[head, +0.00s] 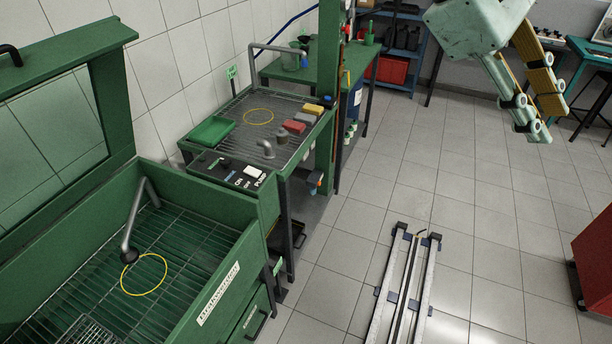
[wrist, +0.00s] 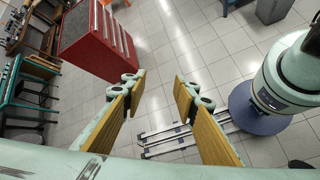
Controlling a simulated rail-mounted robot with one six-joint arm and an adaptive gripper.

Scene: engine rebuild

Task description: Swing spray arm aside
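The spray arm (head: 143,212) is a bent grey pipe with a dark round nozzle. In the head view it rises from the back edge of the open green washer (head: 214,243) and hangs over its wire rack. The nozzle is beside a yellow ring (head: 144,274) marked on the rack area. My gripper (head: 540,118) is in the upper right of the head view, far from the spray arm and high above the floor. In the wrist view its two yellow-padded fingers (wrist: 160,86) stand apart with nothing between them. The spray arm is out of the wrist view.
The washer's raised lid (head: 109,92) stands at the left. A green drain table (head: 290,145) behind the washer carries another yellow ring, coloured blocks and a grey pipe. A floor rail (head: 408,280) crosses clear tiles. A red cabinet (head: 597,250) stands at the right.

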